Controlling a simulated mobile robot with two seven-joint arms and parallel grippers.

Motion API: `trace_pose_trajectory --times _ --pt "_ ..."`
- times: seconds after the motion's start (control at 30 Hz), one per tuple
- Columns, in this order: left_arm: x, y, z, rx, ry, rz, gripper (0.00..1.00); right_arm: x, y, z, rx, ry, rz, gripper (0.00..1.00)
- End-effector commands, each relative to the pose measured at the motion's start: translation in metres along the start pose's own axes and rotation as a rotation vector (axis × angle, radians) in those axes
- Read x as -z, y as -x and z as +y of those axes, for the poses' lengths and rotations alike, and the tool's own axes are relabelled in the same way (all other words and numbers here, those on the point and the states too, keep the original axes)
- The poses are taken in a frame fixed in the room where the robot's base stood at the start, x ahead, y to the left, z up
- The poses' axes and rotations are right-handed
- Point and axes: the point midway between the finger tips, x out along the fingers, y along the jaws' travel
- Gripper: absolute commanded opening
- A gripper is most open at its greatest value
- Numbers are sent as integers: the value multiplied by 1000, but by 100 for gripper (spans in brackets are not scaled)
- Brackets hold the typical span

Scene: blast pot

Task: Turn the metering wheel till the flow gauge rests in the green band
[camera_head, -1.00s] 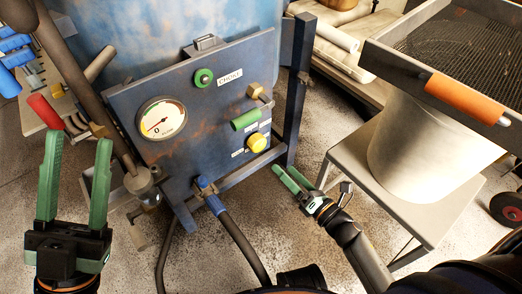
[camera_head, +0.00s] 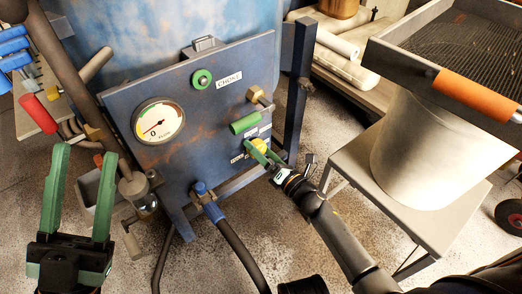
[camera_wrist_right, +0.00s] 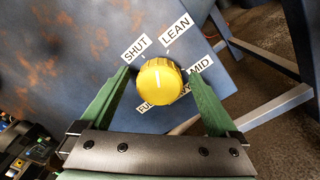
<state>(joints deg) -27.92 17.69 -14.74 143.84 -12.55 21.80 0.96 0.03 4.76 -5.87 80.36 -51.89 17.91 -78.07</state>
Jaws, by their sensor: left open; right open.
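The yellow metering wheel (camera_head: 259,146) sits low on the right of the blue panel. In the right wrist view the wheel (camera_wrist_right: 159,82) has a pale mark pointing roughly up, between the SHUT and LEAN labels. My right gripper (camera_head: 264,152) is open with its fingers on either side of the wheel; contact cannot be told. The round white flow gauge (camera_head: 158,120) is on the panel's left; its needle points down-left, near the 0. The green band is too small to place surely. My left gripper (camera_head: 84,150) is open and empty at the lower left.
A blue-ended hose (camera_head: 207,198) hangs below. A grey stand (camera_head: 356,166) with a pale drum is at the right. A thick pipe runs down the panel's left.

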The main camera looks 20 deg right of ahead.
Motion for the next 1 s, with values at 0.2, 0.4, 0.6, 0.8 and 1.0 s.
trace_pose_trajectory --times 0.2,0.4,0.6,0.8,1.0 --pt "0 0 0 0 1 0 50 0 0 0 0 -1 0 82" --pt "0 0 0 1 2 0 50 0 0 0 0 -1 0 60" --pt "0 0 0 1 3 0 50 0 1 0 0 -1 0 37" --pt "0 0 0 1 3 1 50 0 1 0 0 -1 0 15" --pt "0 0 0 2 3 1 50 0 1 0 0 -7 1 10"
